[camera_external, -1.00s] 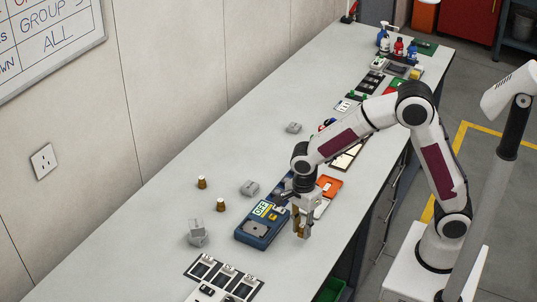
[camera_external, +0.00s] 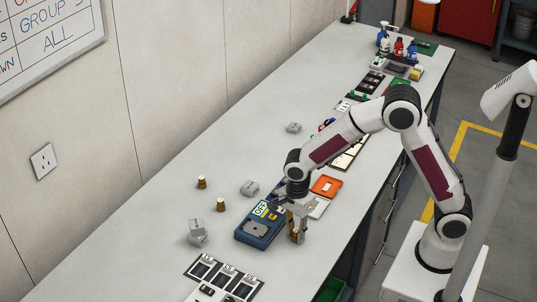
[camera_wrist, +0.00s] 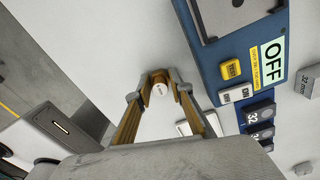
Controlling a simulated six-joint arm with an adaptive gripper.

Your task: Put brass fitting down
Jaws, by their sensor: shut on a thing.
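My gripper (camera_external: 297,238) is over the bench just right of the blue device (camera_external: 258,232). It is shut on a brass fitting (camera_wrist: 159,91), whose pale round end shows between the fingertips (camera_wrist: 160,82) in the wrist view. In the external view the fingers largely hide the held fitting. I cannot tell whether it touches the bench. Two other brass fittings (camera_external: 201,182) (camera_external: 220,205) stand upright on the bench, left of the device.
The blue device shows OFF and a yellow TEST button (camera_wrist: 231,69). Grey blocks (camera_external: 197,232) (camera_external: 249,188) stand left of it. Square dark-faced items (camera_external: 226,277) lie in front. The bench's right edge is close.

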